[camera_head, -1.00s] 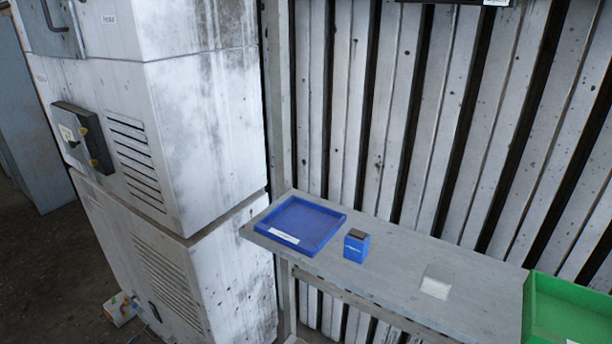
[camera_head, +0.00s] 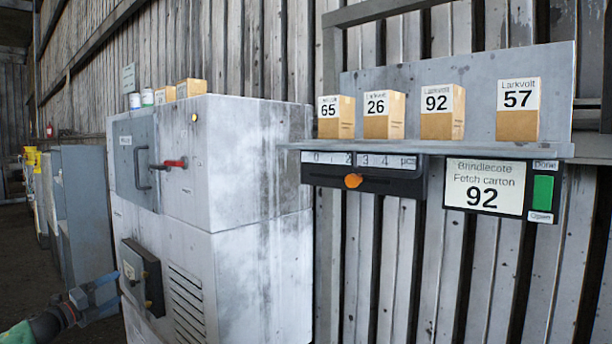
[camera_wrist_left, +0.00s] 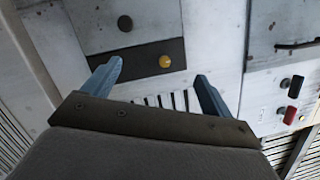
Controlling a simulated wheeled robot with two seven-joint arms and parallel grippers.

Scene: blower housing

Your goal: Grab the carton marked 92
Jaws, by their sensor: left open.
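The carton marked 92 (camera_head: 442,112) stands upright on the wall shelf (camera_head: 450,146), third from the left in a row. Cartons marked 65 (camera_head: 336,117), 26 (camera_head: 384,115) and 57 (camera_head: 517,109) stand in the same row, with gaps between them. My left gripper (camera_head: 108,297) is at the lower left, beside the grey cabinet and far from the cartons. In the left wrist view the left gripper (camera_wrist_left: 155,82) is open and empty, facing the cabinet front. My right gripper is not in view.
Under the shelf are a slider scale with an orange knob (camera_head: 353,181) and a sign (camera_head: 484,187) reading "Fetch carton 92", with a green button (camera_head: 543,190). The grey cabinet (camera_head: 255,200) has a red-handled switch. Small cans and boxes stand on its top.

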